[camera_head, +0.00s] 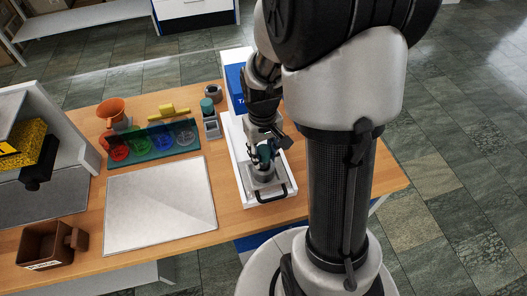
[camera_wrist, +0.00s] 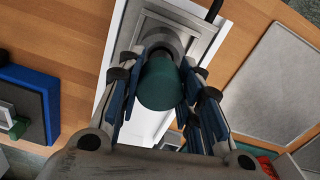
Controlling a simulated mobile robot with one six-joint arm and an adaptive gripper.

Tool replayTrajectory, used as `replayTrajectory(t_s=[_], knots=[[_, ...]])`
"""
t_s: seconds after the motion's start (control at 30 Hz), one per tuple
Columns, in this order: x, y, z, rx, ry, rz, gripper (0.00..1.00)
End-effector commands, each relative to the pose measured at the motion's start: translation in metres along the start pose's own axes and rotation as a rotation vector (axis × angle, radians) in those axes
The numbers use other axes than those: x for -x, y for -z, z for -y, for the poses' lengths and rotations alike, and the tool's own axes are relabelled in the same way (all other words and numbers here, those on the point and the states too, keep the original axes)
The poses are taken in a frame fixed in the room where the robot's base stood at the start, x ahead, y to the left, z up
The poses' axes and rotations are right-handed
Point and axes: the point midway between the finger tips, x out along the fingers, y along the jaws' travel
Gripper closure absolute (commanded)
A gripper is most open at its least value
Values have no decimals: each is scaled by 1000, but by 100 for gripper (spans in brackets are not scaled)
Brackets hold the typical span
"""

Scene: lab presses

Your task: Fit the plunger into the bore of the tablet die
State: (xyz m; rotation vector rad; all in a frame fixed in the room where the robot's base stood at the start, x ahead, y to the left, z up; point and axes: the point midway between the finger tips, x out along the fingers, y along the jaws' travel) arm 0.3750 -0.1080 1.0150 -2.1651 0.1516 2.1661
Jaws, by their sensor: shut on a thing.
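My gripper (camera_head: 266,150) is shut on a dark green, round-topped plunger, seen end-on in the wrist view (camera_wrist: 161,86) between the two fingers. The grey metal tablet die (camera_head: 262,175) stands on a white tray directly below my gripper. In the wrist view the die (camera_wrist: 172,32) shows just past the plunger, on a grey square plate. The plunger covers part of the die, and its lower end and the bore are hidden. I cannot tell whether the plunger is in the bore or only above it.
The white tray (camera_head: 247,183) has a black handle at its front. To its left are a grey mat (camera_head: 160,212), a teal rack (camera_head: 152,145) with coloured dishes, an orange funnel (camera_head: 113,108) and a small stand with a teal top (camera_head: 207,106). A brown box (camera_head: 45,245) sits front left.

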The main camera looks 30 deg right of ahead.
Motion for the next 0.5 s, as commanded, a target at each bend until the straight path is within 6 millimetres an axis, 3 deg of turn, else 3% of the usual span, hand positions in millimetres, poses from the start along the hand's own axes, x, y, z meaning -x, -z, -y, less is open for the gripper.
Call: replayTrajectory(t_s=[0.5], knots=[[-14, 0, 0, 0, 0, 0, 98]])
